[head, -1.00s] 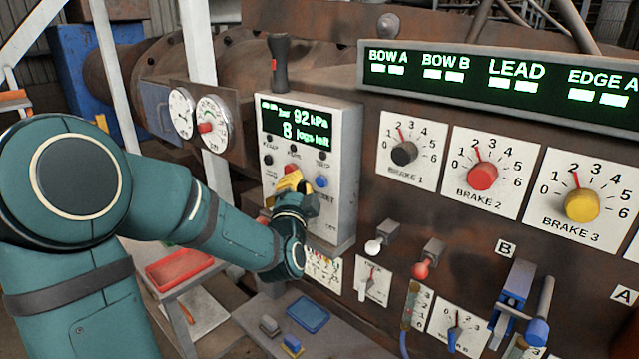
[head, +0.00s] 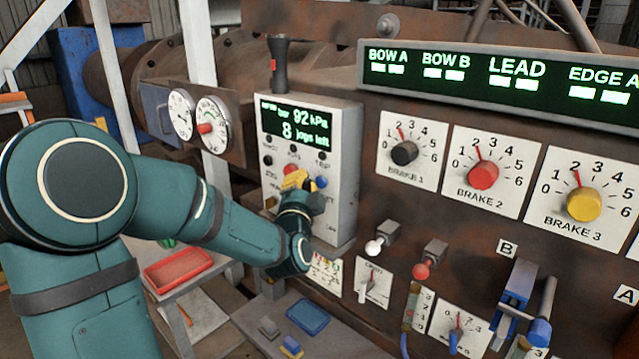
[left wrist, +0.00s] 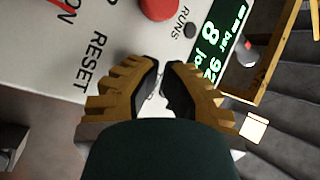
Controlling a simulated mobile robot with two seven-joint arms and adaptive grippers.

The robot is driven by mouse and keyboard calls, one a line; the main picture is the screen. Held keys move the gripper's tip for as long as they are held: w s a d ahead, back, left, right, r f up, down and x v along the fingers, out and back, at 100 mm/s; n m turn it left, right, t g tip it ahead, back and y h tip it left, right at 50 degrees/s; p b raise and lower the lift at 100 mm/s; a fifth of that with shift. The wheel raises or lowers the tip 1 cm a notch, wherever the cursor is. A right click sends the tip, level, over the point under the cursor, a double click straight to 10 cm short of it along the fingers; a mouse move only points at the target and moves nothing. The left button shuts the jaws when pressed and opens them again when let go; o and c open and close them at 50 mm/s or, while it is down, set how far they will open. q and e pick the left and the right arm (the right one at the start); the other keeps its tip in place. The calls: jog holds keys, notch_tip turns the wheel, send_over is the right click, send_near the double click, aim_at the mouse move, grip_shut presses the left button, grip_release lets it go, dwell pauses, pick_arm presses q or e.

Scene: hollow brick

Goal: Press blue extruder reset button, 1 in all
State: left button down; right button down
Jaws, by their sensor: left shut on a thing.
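The blue button (head: 321,182) is on the front of the grey control box (head: 346,190). In the head view it shows just right of my left gripper's yellow fingers. My left gripper (head: 298,181) is in front of the box's button rows. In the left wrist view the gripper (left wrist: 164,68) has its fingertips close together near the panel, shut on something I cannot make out. The RESET label (left wrist: 90,60) shows left of the fingers there. The blue button cannot be seen in that view. Contact with the button cannot be told. My right gripper is not in view.
The box's display (head: 297,122) reads 92 kPa and 8 jogs left. A red button (left wrist: 158,8) is close to the fingertips. Below the box are a white-knobbed lever (head: 374,247), a red-knobbed lever (head: 421,270) and a shelf with a blue tray (head: 308,316).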

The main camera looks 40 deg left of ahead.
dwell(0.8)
pick_arm(q)
jog(key=shift+w+b, duration=0.3)
jog(key=shift+b, duration=0.15)
jog(key=shift+w, duration=0.15)
jog(key=shift+w+b, duration=0.35)
jog(key=shift+w, duration=0.05)
dwell(0.4)
jog(key=shift+s, duration=0.15)
dwell(0.3)
jog(key=shift+s+b, duration=0.45)
jog(key=shift+s, duration=0.25)
jog(key=shift+s, duration=0.1)
